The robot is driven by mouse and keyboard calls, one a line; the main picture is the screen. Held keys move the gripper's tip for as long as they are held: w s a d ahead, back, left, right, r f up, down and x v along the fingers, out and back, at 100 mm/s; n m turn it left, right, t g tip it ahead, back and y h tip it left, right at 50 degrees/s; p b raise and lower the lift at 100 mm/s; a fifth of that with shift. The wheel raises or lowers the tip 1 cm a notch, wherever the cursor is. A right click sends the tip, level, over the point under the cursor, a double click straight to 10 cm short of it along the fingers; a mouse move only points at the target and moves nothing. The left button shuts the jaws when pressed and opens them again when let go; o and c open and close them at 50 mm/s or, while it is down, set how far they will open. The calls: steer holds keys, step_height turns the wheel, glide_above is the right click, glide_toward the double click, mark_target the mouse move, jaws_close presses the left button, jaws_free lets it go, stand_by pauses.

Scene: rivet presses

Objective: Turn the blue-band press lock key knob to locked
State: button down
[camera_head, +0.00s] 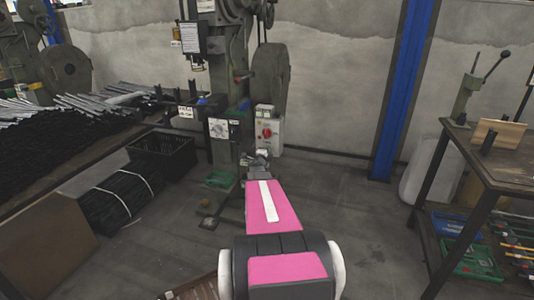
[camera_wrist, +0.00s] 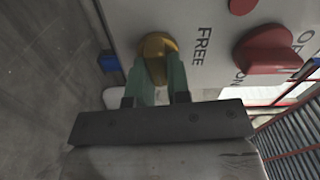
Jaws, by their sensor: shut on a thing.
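The lock key knob (camera_wrist: 153,48) is yellow and sits on a pale panel (camera_wrist: 205,20) in the wrist view. The word FREE is printed to the right of it. My gripper (camera_wrist: 157,72) has green fingers, one on each side of the knob, and is shut on it. In the head view the press (camera_head: 226,95) is a tall grey-green machine with a small blue patch near its middle. The control box (camera_head: 268,133) with a red knob is on its right side. My gripper (camera_head: 258,158) is small there, just below the box, and the yellow knob cannot be made out.
A large red knob (camera_wrist: 268,50) stands on the same panel to the right of my fingers. A workbench (camera_head: 490,160) is at the right, and a table of dark rods (camera_head: 60,130) at the left. The floor (camera_head: 350,200) between is mostly clear.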

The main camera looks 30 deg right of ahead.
steer(key=shift+m, duration=0.7)
steer(key=shift+f, duration=0.1)
steer(key=c, duration=1.1)
jaws_free()
steer(key=v, duration=1)
steer(key=shift+s+a, duration=0.2)
steer(key=shift+s, duration=0.2)
